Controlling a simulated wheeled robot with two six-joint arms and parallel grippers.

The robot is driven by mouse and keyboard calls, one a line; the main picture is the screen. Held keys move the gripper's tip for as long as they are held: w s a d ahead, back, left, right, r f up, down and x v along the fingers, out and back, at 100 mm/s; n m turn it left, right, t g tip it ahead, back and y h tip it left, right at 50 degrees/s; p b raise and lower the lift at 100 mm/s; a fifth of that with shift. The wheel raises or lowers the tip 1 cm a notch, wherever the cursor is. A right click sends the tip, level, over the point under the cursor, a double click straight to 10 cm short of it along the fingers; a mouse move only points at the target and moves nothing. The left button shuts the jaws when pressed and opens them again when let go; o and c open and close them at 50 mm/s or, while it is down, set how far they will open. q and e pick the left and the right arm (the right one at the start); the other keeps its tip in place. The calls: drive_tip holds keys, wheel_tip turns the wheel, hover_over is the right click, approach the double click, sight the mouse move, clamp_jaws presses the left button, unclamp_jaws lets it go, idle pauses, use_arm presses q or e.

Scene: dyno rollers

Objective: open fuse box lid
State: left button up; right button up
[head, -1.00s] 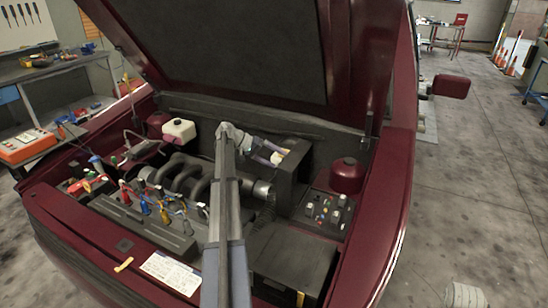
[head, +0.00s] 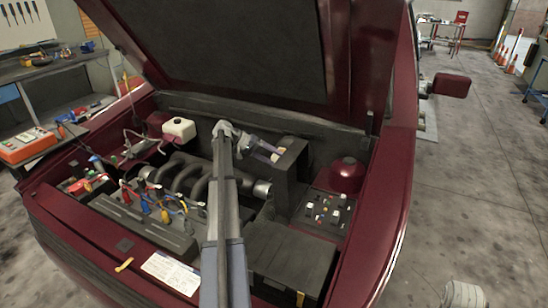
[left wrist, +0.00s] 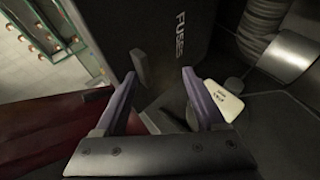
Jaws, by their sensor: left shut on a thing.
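The fuse box lid (head: 290,182) is a dark panel standing raised at the left side of the fuse box (head: 328,210). The open box shows several small coloured fuses and relays. In the left wrist view the lid (left wrist: 157,28) carries the word FUSES, and a small tab (left wrist: 140,67) sticks out from its edge. My left gripper (head: 272,153) reaches over the engine to the lid's far upper edge, its fingertips partly hidden by the lid. My right gripper is not in view.
The raised hood (head: 230,45) hangs over the engine bay. A black battery-like box (head: 292,262) stands in front of the fuse box. A dark red dome (head: 347,175) is behind it. Coloured cables and the manifold (head: 185,170) fill the left.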

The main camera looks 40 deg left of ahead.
use_arm(q)
drive_tip(key=p+v, duration=0.3)
drive_tip(key=v, duration=0.4)
drive_tip(key=shift+p, duration=0.35)
drive_tip(key=shift+s+r, duration=0.1)
drive_tip(key=shift+s, duration=0.05)
drive_tip(key=shift+s, duration=0.1)
